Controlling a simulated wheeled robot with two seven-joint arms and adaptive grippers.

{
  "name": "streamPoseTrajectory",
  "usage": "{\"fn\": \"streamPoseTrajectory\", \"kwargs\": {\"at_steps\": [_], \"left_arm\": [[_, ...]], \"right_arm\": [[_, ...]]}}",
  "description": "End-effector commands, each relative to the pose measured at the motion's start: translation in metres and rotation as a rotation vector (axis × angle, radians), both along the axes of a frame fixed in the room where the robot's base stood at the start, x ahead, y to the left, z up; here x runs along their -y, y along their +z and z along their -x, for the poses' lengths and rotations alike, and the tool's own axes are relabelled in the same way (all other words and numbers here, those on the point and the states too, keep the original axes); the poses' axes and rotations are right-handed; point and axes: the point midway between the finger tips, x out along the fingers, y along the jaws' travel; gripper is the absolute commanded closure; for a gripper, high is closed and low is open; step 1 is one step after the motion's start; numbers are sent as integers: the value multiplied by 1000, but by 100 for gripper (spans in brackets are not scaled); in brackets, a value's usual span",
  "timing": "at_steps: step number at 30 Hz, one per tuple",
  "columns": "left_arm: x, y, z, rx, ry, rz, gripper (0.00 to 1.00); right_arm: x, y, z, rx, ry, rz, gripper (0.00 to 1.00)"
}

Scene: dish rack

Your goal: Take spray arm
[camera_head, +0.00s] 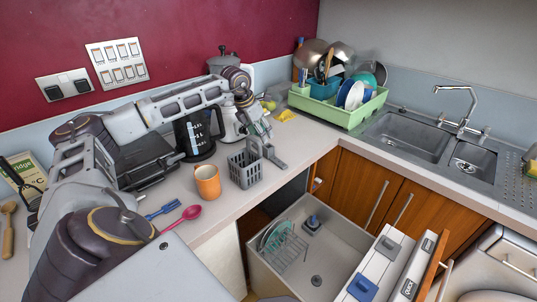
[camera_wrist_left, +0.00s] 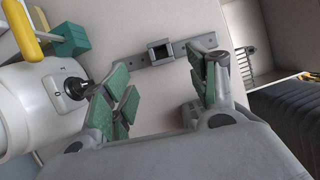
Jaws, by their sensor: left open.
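The spray arm (camera_head: 277,160) is a flat grey bar lying on the counter beside the grey cutlery basket (camera_head: 245,170). In the left wrist view the spray arm (camera_wrist_left: 160,53) shows a dark square hub in its middle. My left gripper (camera_head: 259,128) is above the counter, close to the spray arm. In the left wrist view my left gripper (camera_wrist_left: 165,85) is open, with green-padded fingers apart and nothing between them. The bar lies beyond the fingertips and crosses the gap between them. My right gripper is not in view.
An orange mug (camera_head: 207,182), a black coffee pot (camera_head: 196,135) and a white appliance (camera_head: 228,120) stand near my left arm. A green dish rack (camera_head: 340,108) is beside the sink (camera_head: 410,137). An open drawer (camera_head: 340,262) holding plates is below the counter.

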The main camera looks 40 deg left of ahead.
Motion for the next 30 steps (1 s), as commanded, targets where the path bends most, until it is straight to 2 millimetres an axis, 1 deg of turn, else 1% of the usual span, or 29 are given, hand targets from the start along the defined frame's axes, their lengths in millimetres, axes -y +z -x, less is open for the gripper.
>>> {"fn": "streamPoseTrajectory", "kwargs": {"at_steps": [6, 10, 14, 19, 26, 30], "left_arm": [[2, -26, -11, 0, 0, 0, 41], [3, -36, -15, 0, 0, 0, 41], [3, -41, -17, 0, 0, -1, 41], [3, -41, -17, 0, 0, -1, 41], [3, -43, -18, 0, 0, -1, 41], [5, -52, -22, -1, 0, 0, 41]], "right_arm": [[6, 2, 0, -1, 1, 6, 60], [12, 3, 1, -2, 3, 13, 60], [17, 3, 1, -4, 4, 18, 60], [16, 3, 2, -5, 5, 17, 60], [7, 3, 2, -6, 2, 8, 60], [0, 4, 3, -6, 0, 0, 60]]}}
